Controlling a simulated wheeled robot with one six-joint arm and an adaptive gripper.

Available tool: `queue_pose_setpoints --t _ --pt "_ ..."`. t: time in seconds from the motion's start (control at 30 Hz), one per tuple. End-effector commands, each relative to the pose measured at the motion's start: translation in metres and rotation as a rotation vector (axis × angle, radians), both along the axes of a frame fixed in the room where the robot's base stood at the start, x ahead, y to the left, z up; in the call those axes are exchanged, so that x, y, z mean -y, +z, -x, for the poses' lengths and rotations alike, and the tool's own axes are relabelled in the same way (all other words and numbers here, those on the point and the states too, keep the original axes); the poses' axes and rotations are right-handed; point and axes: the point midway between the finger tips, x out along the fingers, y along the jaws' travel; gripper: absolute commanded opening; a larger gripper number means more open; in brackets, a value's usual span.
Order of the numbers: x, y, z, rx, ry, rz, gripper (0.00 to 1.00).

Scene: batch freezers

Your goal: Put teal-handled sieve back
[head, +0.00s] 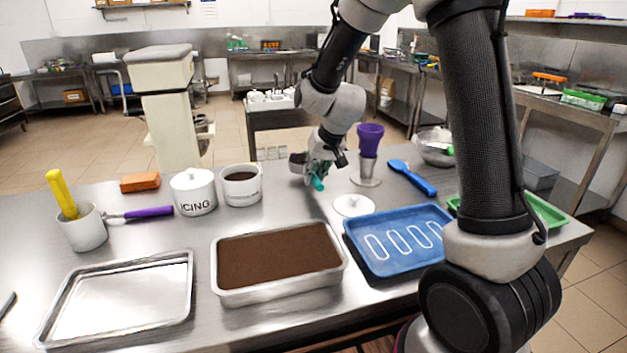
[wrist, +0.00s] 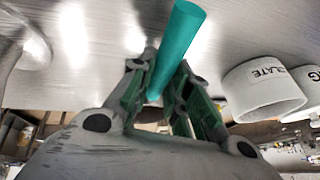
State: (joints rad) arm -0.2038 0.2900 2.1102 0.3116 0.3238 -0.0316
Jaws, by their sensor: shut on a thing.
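My gripper (head: 318,172) is shut on the teal handle of the teal-handled sieve (head: 318,184), above the far middle part of the steel table. The sieve's dark round head seems to show just left of the gripper, partly hidden by it. In the wrist view the teal handle (wrist: 180,42) slants between the two fingers of my gripper (wrist: 155,85). The sieve's head is not visible there.
Left of the gripper stand a brown-filled pot (head: 241,197) and the icing pot (head: 193,204). To its right stands a purple cone (head: 370,138) on a metal stand. A white lid (head: 353,206), brown-filled pan (head: 330,283) and blue tray (head: 385,266) lie nearer.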

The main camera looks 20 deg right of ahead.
Motion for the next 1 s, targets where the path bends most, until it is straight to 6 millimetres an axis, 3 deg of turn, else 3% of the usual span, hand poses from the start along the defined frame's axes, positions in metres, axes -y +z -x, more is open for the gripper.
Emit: queue_pose_setpoints --t 0.13,0.5,0.53,0.63,1.0 --pt "0.0 -0.022 0.0 -0.002 -0.001 0.001 0.0" --pt "0.0 -0.026 0.0 -0.001 0.001 0.0 0.0" --pt "0.0 -0.026 0.0 -0.001 0.001 0.0 0.24" --pt "0.0 -0.026 0.0 -0.001 0.001 0.0 0.4" --pt "0.0 -0.02 0.0 0.002 0.0 0.0 0.4"
